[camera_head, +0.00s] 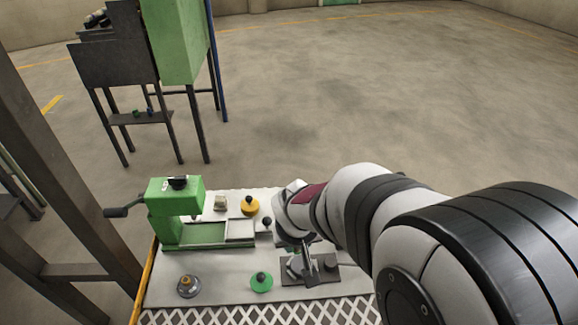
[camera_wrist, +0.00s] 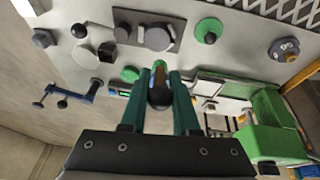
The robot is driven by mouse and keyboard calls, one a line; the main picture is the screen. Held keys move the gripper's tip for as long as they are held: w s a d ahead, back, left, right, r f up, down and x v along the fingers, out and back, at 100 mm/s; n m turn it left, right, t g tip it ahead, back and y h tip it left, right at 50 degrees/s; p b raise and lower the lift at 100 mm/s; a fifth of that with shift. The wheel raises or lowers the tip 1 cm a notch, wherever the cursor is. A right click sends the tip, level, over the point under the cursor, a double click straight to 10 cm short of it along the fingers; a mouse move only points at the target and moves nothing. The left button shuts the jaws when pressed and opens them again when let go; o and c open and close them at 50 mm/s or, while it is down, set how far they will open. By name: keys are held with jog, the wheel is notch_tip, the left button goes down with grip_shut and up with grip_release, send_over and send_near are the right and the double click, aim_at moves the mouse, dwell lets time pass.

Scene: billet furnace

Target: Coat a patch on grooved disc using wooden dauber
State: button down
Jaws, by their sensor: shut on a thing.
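My gripper (camera_wrist: 159,75) is shut on a slim handled tool, likely the wooden dauber (camera_wrist: 159,66). The tool's far end is hard to make out. In the head view my arm hides most of the gripper, which is above the right part of the table. A grey disc with a dark centre (camera_head: 189,286) lies at the table's front left, and it also shows in the wrist view (camera_wrist: 283,50). Its grooves are too small to confirm. My gripper is well apart from it.
A green press-like machine (camera_head: 175,213) stands at the table's left. A yellow knobbed disc (camera_head: 250,205) and a green knobbed disc (camera_head: 261,281) lie on the white top. A dark fixture plate (camera_head: 322,277) is beside my gripper. A white lattice (camera_head: 250,315) edges the front.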

jog(key=shift+f, duration=0.2)
jog(key=shift+f, duration=3.65)
jog(key=shift+w+d+f, duration=0.2)
jog(key=shift+w+d, duration=1.15)
jog(key=shift+d, duration=0.1)
jog(key=shift+s+a, duration=1.4)
jog(key=shift+a+r, duration=0.1)
jog(key=shift+r, duration=3.95)
jog(key=shift+f, duration=0.1)
